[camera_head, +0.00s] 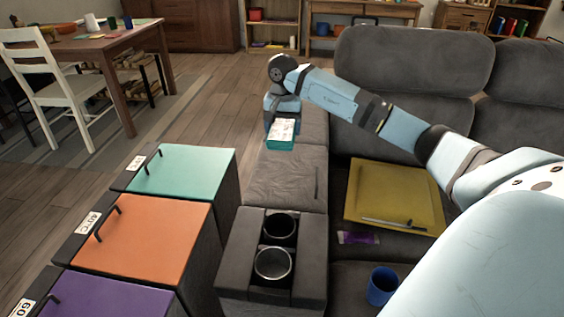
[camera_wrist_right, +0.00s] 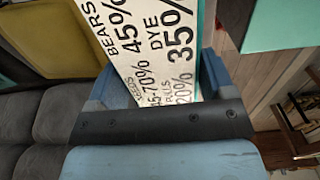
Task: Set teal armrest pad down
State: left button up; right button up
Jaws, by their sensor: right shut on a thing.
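My right gripper (camera_head: 282,106) is over the far part of the sofa armrest (camera_head: 285,178). It is shut on a white printed box (camera_head: 282,129). A teal strip (camera_head: 280,143) shows at the near edge of the box. I cannot tell whether it is the box's side or a pad beneath it, nor whether the box touches the armrest. In the right wrist view the box (camera_wrist_right: 155,45), with black lettering and percentages, sits between the two blue fingers (camera_wrist_right: 160,88). My left gripper is not in view.
Bins with teal (camera_head: 185,172), orange (camera_head: 155,238) and purple (camera_head: 110,298) lids stand left of the armrest. Two cup holders (camera_head: 274,264) are in its near end. A yellow cushion (camera_head: 390,195) with a pen, a purple packet (camera_head: 358,238) and a blue mug (camera_head: 382,286) are on the seat.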

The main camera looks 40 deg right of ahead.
jog(key=b, duration=0.2)
send_over(283, 177)
notch_tip(283, 177, down, 8)
notch_tip(283, 177, down, 3)
jog(key=shift+a+r, duration=0.1)
jog(key=shift+r, duration=0.05)
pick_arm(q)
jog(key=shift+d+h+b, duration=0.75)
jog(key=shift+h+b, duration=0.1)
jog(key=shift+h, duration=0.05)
pick_arm(e)
jog(key=shift+f, duration=2.5)
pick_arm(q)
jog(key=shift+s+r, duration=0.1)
